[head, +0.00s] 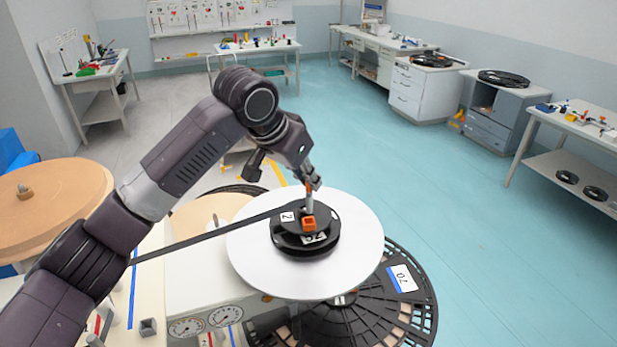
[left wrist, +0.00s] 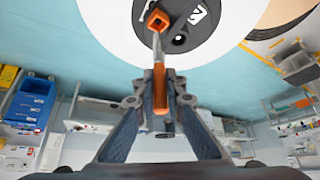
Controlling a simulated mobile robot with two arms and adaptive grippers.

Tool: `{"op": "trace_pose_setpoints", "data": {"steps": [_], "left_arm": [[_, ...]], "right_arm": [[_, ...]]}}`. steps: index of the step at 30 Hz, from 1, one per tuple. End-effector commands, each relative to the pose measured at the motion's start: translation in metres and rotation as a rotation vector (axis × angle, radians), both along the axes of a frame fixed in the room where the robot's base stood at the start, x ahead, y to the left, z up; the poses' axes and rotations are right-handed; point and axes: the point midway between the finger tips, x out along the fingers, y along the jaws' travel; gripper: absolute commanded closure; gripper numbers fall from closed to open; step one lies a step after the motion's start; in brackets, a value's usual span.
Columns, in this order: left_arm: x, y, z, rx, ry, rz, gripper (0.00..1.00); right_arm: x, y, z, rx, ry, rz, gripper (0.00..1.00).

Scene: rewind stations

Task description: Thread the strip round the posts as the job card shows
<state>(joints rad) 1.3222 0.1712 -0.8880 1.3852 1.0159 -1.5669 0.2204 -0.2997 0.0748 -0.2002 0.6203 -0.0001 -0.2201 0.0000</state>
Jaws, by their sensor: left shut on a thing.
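The dark strip (head: 200,236) runs taut from the lower left, passing behind my left arm, to a black reel (head: 290,239) on a round white disc (head: 355,255). The reel carries white number labels. My left gripper (head: 312,184) is above the reel, shut on a slim grey tool with an orange square end (head: 309,223). That end is over the reel's top; I cannot tell if it touches. In the left wrist view the fingers (left wrist: 160,105) close round the tool's orange handle, and its hollow square end (left wrist: 158,20) lies over the reel. My right gripper is out of view.
A large black slotted reel (head: 375,310) lies below the white disc. A tan disc (head: 60,205) is at left. Dials (head: 223,316) and a small grey block (head: 148,326) are at the front. Benches line the walls; the blue floor (head: 450,200) at right is clear.

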Motion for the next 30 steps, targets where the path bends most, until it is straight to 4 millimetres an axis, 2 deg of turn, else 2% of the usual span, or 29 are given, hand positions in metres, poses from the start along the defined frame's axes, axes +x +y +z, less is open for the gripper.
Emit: {"op": "trace_pose_setpoints", "data": {"steps": [30], "left_arm": [[0.0, 0.0, -0.038, 0.002, -0.002, -0.001, 1.0]], "right_arm": [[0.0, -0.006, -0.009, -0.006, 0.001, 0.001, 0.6]]}}
